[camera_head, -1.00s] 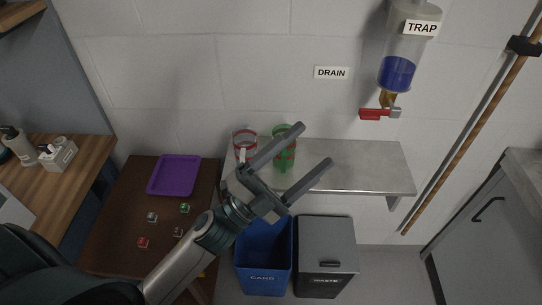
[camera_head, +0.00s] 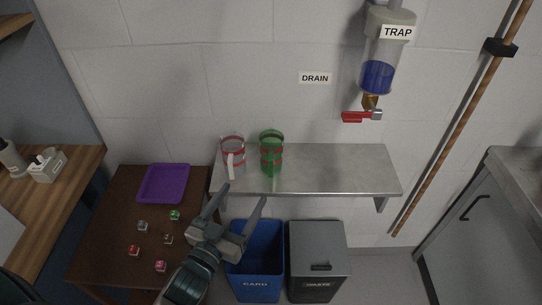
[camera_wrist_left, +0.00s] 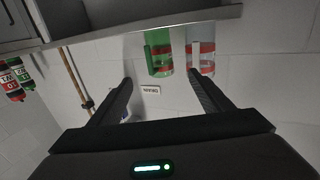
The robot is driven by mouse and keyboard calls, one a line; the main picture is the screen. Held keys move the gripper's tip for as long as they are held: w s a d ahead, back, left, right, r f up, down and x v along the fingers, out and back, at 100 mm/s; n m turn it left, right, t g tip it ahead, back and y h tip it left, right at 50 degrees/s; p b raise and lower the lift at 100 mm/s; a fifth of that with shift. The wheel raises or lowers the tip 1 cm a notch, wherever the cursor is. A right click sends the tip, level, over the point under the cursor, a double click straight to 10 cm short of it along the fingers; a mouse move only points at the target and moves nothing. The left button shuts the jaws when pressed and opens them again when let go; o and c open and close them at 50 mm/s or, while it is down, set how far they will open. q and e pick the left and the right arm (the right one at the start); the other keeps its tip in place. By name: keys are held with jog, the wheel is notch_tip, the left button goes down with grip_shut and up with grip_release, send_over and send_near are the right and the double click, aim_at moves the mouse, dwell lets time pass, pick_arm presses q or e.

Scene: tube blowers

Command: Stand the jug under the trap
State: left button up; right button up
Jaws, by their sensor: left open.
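A clear jug with red bands and a pale handle (camera_head: 233,150) stands upright at the left end of the metal wall shelf (camera_head: 330,178). A green jug with red bands (camera_head: 271,138) stands just right of it. The trap (camera_head: 378,78), a clear vessel with blue liquid, hangs on the wall above the shelf's right part, with a red-handled tap below. My left gripper (camera_head: 238,196) is open and empty, below and in front of the jugs. In the left wrist view, which is upside down, both the green jug (camera_wrist_left: 158,50) and the clear jug (camera_wrist_left: 201,52) show beyond the open fingers (camera_wrist_left: 160,80).
Under the shelf stand a blue bin (camera_head: 257,255) and a grey bin (camera_head: 317,260). A brown table (camera_head: 120,215) at left holds a purple tray (camera_head: 163,184) and several small cubes. The shelf is bare right of the green jug. A wooden pole (camera_head: 455,135) stands at right.

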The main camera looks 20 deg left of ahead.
pick_arm(q)
jog(key=p, duration=0.3)
send_near(267, 157)
jog(key=w, duration=0.4)
jog(key=shift+d, duration=0.25)
jog(key=shift+w+f, duration=0.1)
jog(key=shift+w, duration=0.15)
jog(key=w, duration=0.1)
jog(key=w+p, duration=0.1)
jog(key=w, duration=0.2)
jog(key=shift+w+d, duration=0.3)
jog(key=shift+w, duration=0.6)
jog(key=c, duration=1.3)
jog(key=shift+o, duration=0.2)
